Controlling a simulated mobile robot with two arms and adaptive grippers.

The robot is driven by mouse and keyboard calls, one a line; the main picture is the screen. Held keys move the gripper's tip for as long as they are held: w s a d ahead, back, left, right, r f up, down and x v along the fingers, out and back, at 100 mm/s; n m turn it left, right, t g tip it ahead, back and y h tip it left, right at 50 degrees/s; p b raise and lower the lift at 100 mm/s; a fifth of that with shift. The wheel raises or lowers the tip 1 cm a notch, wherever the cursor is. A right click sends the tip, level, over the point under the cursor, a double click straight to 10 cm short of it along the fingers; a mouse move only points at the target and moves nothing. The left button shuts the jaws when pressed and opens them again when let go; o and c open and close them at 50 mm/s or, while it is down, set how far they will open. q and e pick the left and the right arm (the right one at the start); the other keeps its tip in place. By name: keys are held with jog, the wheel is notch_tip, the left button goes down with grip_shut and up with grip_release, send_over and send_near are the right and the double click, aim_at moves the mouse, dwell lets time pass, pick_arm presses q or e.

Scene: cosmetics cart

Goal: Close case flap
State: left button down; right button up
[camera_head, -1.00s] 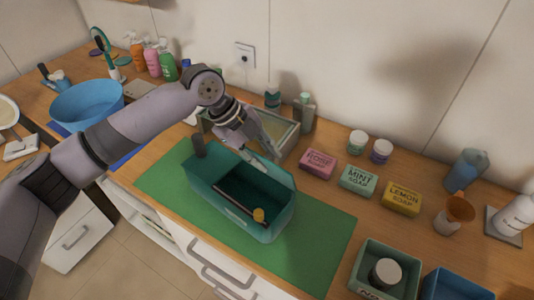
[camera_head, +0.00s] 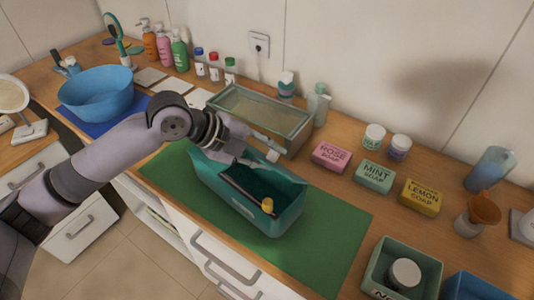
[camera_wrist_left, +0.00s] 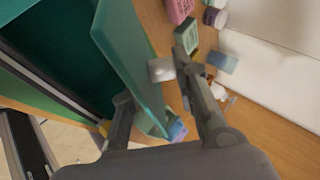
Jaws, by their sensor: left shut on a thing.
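The teal case (camera_head: 284,218) stands open on a green mat (camera_head: 330,232), with its dark inside, a black bar and a small yellow knob (camera_head: 267,205) showing. My left gripper (camera_head: 264,159) is at the back side of the case, fingers pointing right. In the left wrist view, a teal panel (camera_wrist_left: 125,55), apparently the case flap, runs between the two spread fingers, and the gripper is shut on it. The panel stands raised beside the dark opening. My forearm and gripper hide part of the case's back left. My right gripper is not in view.
A glass-topped box (camera_head: 262,108) stands close behind the gripper. Rose, mint and lemon soaps (camera_head: 374,177) lie to the right, with jars behind. Open bins (camera_head: 404,262) stand at the front right. A blue bowl (camera_head: 95,93) is at the left. The mat's right part is clear.

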pick_arm(q)
jog(key=c, duration=1.4)
grip_release()
jog(key=shift+o, duration=0.2)
jog(key=v, duration=1.2)
